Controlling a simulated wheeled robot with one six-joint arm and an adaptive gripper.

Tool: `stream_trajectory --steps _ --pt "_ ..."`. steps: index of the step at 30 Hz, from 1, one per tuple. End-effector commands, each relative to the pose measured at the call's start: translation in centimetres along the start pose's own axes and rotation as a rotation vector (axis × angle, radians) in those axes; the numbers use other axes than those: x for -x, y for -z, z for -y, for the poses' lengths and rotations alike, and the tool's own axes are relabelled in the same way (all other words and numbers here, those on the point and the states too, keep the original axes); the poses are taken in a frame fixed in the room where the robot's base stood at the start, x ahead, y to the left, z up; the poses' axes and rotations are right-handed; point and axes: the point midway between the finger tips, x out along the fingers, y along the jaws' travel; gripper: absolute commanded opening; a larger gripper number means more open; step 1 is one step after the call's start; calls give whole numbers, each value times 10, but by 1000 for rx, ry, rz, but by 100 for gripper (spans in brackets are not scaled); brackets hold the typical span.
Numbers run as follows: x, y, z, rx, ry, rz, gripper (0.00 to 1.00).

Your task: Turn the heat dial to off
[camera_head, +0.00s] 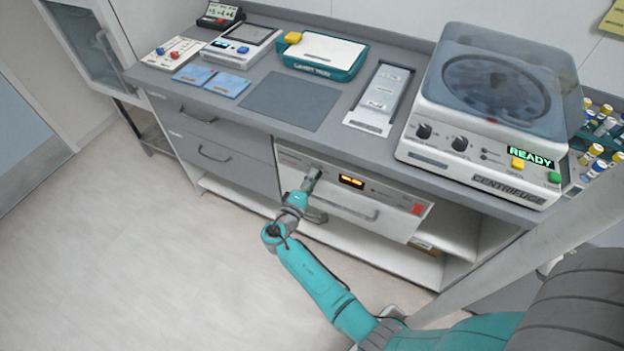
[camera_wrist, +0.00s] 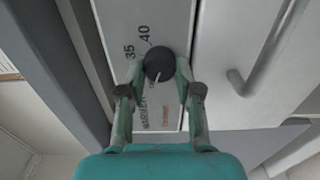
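The heat dial (camera_wrist: 158,64) is a round dark knob on the pale front panel of the warmer in the wrist view. A light pointer line shows on its lower side. The numbers 35 and 40 are printed to its left and upper left, with WARMER lettering lower down. My gripper (camera_wrist: 160,70) has one finger on each side of the dial. The fingertips look close against its rim, but I cannot tell whether they press on it. In the head view my gripper (camera_head: 312,176) is at the warmer's panel (camera_head: 390,188) and hides the dial.
The warmer has a lit amber display (camera_head: 351,181), a red button (camera_head: 417,209) and a drawer handle (camera_head: 340,207), also visible in the wrist view (camera_wrist: 262,50). The counter (camera_head: 225,104) above bears a centrifuge (camera_head: 470,165). The floor (camera_head: 150,260) to the left is clear.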

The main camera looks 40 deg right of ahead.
Motion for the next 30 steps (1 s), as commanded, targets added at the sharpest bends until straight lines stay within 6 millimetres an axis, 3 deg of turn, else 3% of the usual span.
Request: stream_trajectory --steps 1,3,16,30 --pt "0 0 0 0 1 -2 44" --pt "0 0 0 0 1 -1 59" --pt "9 0 1 0 1 -3 59" --pt "94 1 0 0 0 -5 59"
